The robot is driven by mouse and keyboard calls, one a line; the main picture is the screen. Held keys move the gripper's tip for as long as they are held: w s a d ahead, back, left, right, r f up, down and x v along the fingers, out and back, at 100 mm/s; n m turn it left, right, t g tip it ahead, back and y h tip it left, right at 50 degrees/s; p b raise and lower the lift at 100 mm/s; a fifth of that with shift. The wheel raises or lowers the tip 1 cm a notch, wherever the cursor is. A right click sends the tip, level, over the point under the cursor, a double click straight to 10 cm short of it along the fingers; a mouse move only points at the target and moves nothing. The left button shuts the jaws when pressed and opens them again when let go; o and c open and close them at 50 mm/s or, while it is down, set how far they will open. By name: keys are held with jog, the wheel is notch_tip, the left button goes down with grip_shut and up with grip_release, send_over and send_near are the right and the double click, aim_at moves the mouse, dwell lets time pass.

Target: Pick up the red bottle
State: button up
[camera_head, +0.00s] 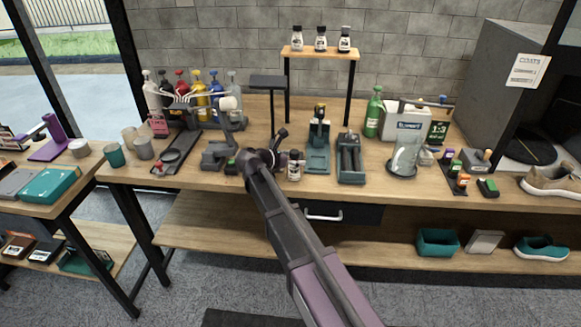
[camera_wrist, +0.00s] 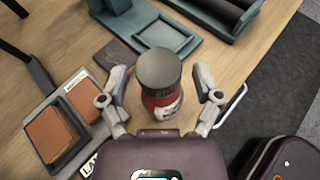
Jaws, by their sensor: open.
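In the wrist view a small bottle with a wide dark grey cap, a red body and a white label (camera_wrist: 161,97) stands upright on the wooden bench. My gripper (camera_wrist: 161,80) is open, with one finger on each side of the bottle. Gaps show between both fingers and the bottle. In the head view my arm reaches to the front edge of the bench, and my gripper there is largely hidden by the arm. A small dark-capped bottle (camera_head: 295,166) stands just right of it. Another red bottle (camera_head: 181,84) stands in the back row of bottles.
Teal holders (camera_head: 318,158) stand behind and to the right of the small bottle. A tray with brown blocks (camera_wrist: 55,133) lies left in the wrist view. A drawer handle (camera_head: 324,216) juts from the bench front. A riser (camera_head: 325,54) holds several small bottles at the back.

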aim_at(295, 151)
jog(key=shift+c, duration=0.2)
grip_shut()
jog(key=shift+r, duration=0.1)
notch_tip(295, 151, up, 4)
jog(key=p, duration=0.3)
jog(key=shift+f+p, duration=0.2)
jog(key=shift+p, duration=0.2)
jog(key=s+r+p, duration=0.1)
jog(key=s, duration=1.5)
jog(key=shift+a, duration=0.35)
jog(key=shift+r, duration=0.1)
jog(key=shift+d, duration=0.15)
